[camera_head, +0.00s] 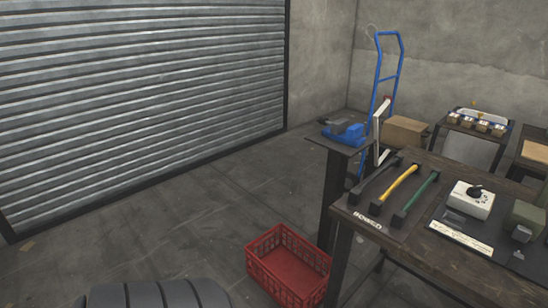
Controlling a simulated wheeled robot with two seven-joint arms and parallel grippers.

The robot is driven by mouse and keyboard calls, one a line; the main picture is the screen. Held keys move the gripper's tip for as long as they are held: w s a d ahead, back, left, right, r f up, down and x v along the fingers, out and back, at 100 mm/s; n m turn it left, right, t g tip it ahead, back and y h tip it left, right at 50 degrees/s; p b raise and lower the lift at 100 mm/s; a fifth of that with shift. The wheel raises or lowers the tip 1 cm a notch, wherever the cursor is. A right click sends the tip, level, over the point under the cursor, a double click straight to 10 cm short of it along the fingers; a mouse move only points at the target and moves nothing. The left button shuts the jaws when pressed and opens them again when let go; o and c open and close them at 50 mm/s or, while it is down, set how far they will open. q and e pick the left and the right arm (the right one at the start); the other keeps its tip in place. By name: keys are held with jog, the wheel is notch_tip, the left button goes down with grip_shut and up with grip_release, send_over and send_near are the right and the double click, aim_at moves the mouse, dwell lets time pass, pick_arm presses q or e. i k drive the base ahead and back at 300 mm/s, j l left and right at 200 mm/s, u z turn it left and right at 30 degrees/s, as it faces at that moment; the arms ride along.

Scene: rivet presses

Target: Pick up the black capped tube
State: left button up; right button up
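The black capped tube (376,178) lies on a dark mat (374,212) at the left end of a wooden table. It is the leftmost of three tubes lying side by side and slanting across the mat. A yellow tube (400,184) with dark ends lies to its right, and a green tube (417,193) with dark ends lies right of that. Nothing covers the black tube. Neither of my grippers is in view.
A white box with a black knob (472,199) and green-grey parts (525,215) stand on the table (455,262). A blue vise (344,132) stands on a pedestal behind its left end. A red crate (289,266) is on the floor left of the table.

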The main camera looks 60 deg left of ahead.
aim_at(354, 197)
jog(key=u, duration=1.35)
